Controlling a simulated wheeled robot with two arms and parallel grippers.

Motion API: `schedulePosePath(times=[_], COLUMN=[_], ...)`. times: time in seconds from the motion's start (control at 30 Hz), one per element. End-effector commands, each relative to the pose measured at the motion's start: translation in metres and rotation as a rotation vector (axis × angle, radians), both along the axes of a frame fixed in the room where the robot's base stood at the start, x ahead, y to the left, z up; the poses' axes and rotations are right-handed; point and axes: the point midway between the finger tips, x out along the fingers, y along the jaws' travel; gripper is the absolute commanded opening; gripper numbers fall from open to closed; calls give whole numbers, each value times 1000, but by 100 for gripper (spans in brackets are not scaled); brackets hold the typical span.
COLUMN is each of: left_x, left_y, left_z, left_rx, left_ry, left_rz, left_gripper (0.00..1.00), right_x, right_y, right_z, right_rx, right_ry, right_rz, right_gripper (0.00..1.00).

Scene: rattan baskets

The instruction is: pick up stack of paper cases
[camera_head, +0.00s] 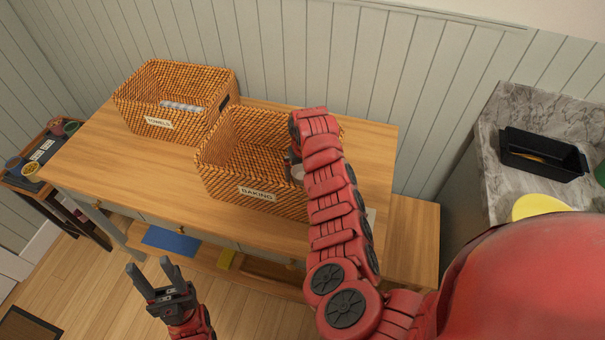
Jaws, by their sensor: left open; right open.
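The rattan basket labelled BAKING (228,178) stands on the wooden table, its near side facing me. My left gripper (151,266) is open and empty, low in front of the table, well away from the basket.
A basket labelled TOWELS (190,124) holding pale items stands to the left on the wooden table (85,160). A blue item (171,241) lies on the lower shelf. At right, a marble counter (490,140) holds a black tray (540,158) and a yellow round item (540,206).

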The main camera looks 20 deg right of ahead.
Motion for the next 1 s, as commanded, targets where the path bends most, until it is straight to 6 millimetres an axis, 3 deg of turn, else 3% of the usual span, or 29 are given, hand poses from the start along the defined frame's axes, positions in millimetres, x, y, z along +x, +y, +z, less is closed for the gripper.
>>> schedulePosePath(times=[0.1,0.5,0.8,1.0], left_x=[0,0,0,0], left_y=[0,0,0,0], left_z=[-1,-1,-2,-14], left_rx=[0,0,0,0], left_ry=[0,0,0,0], left_rz=[0,0,0,0], left_gripper=[50,50,50,50], right_x=[0,0,0,1], right_y=[0,0,-1,-1], right_z=[0,0,3,22], right_rx=[0,-1,-1,-1], right_ry=[-1,0,-1,-5], right_rz=[0,0,0,-1], right_gripper=[100,28,27,27])
